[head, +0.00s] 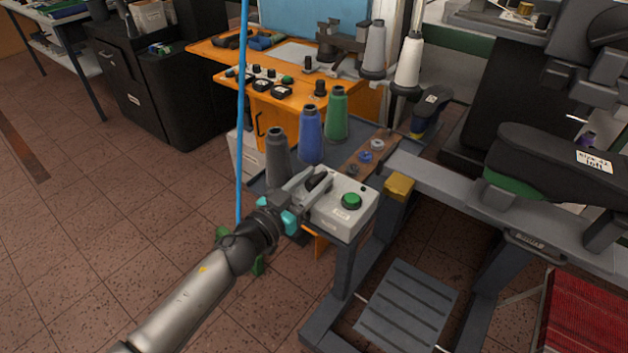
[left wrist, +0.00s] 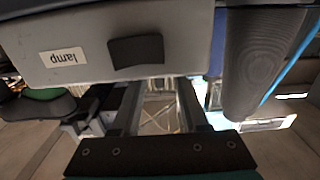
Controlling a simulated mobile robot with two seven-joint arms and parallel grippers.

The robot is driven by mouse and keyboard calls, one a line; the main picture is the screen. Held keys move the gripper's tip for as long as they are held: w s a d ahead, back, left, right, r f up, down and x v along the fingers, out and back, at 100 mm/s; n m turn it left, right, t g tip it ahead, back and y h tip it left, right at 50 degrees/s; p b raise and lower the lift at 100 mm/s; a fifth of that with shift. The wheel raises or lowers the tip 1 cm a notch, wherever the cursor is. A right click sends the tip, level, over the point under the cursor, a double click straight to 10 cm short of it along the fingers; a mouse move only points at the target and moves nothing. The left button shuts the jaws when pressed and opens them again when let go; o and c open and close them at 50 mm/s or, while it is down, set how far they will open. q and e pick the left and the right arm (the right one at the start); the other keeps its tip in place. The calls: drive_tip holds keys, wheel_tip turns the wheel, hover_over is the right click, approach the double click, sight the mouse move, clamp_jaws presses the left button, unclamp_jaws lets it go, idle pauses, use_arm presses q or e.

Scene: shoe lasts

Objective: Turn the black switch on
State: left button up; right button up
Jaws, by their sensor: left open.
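The black switch (head: 318,181) is on the left part of a light grey control box (head: 340,217) at the table's front corner. In the left wrist view, the black switch (left wrist: 136,51) is a dark rocker on the box (left wrist: 75,25), beside an upside-down "lamp" label (left wrist: 63,57). My left gripper (head: 311,184) is open at the box, its fingers close around or just above the switch in the head view. I cannot tell whether they touch it. In the left wrist view, the left gripper (left wrist: 160,92) has nothing between its fingers. My right gripper is out of view.
A green button (head: 351,201) is on the box's right. Grey (head: 278,160), blue (head: 311,136) and green (head: 337,116) thread cones stand behind it. A blue upright pole (head: 241,110) rises left of the gripper. A machine with a black shoe last (head: 555,165) is at right.

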use_arm(q)
drive_tip(key=shift+c, duration=0.3)
clamp_jaws()
idle(0.4)
